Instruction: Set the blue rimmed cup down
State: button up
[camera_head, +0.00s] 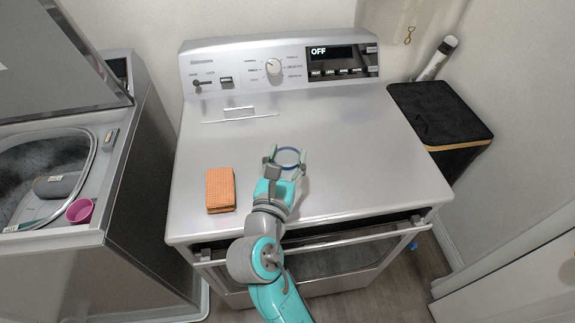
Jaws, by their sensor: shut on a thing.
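The blue rimmed cup (289,150) shows as a blue ring between the fingertips of my gripper (286,158). My gripper is shut on it, with one finger at its left side and one at its right. I cannot tell whether the cup's base touches that top. Most of the cup's body is hard to make out.
An orange sponge-like block (220,190) lies on the top, left of my gripper. A control panel (280,66) stands along the back. An open topload washer (100,190) with a pink cup (80,211) is at left. A black bin (440,112) stands at right. The top is clear to the right.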

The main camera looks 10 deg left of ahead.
aim_at(284, 176)
jog(key=shift+f, duration=1.75)
jog(key=shift+f, duration=0.1)
jog(key=o, duration=1.1)
jog(key=shift+o, duration=0.2)
jog(key=s+a, duration=0.1)
jog(key=s, duration=1.1)
jog(key=shift+a, duration=0.15)
